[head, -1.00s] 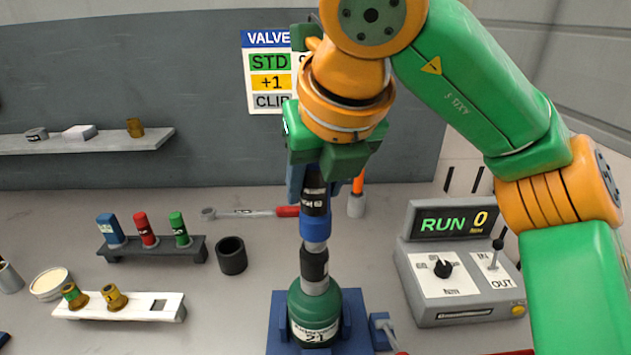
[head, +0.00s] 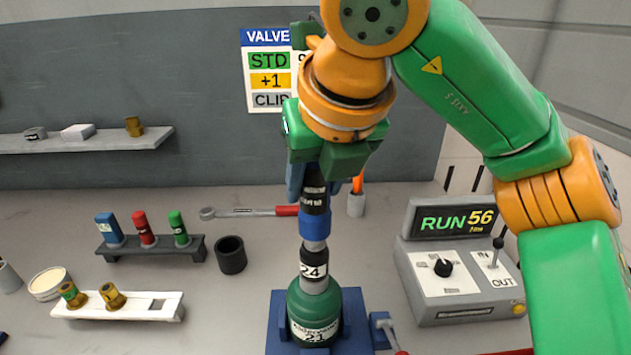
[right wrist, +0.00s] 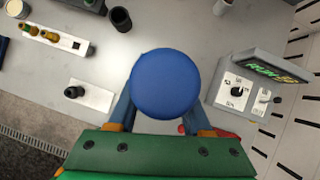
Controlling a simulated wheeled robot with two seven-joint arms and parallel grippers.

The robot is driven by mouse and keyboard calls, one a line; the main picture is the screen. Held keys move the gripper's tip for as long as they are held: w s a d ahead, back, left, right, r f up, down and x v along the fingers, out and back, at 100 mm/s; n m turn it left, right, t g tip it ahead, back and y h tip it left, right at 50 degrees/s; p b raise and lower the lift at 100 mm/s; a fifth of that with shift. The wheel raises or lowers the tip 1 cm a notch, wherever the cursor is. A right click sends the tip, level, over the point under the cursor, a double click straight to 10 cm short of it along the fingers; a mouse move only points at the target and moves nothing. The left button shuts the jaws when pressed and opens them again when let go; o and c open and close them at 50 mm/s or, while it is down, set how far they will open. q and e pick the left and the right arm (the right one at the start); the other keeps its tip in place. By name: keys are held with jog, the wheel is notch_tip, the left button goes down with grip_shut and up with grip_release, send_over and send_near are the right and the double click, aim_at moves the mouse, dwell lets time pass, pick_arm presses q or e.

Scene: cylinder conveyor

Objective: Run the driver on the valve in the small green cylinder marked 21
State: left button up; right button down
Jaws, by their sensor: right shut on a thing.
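The small green cylinder (head: 314,313), marked 21, stands upright in a blue holder (head: 357,325). My right gripper (head: 313,185) is shut on the driver (head: 314,222), a black and blue upright tool directly above the cylinder. A black socket (head: 314,264) marked 24 sits at the driver's lower end and reaches the cylinder's top, hiding the valve. In the right wrist view the driver's round blue end (right wrist: 165,84) is between my fingers. The control box (head: 462,275) shows RUN and 56 on its display (head: 457,220). My left gripper is not in view.
A black rack (head: 152,249) holds blue, red and green pieces. A white tray (head: 120,306) holds two brass valves. A black cup (head: 231,255), a wrench (head: 250,212) and a red-handled tool by the holder lie around. A shelf (head: 85,145) is at back left.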

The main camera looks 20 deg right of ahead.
dwell(0.4)
jog(key=shift+w+r+p, duration=0.1)
jog(key=shift+r+p, duration=0.45)
jog(key=shift+p, duration=0.05)
notch_tip(320, 180, up, 5)
jog(key=p, duration=0.4)
jog(key=shift+p, duration=0.4)
jog(key=shift+f, duration=0.1)
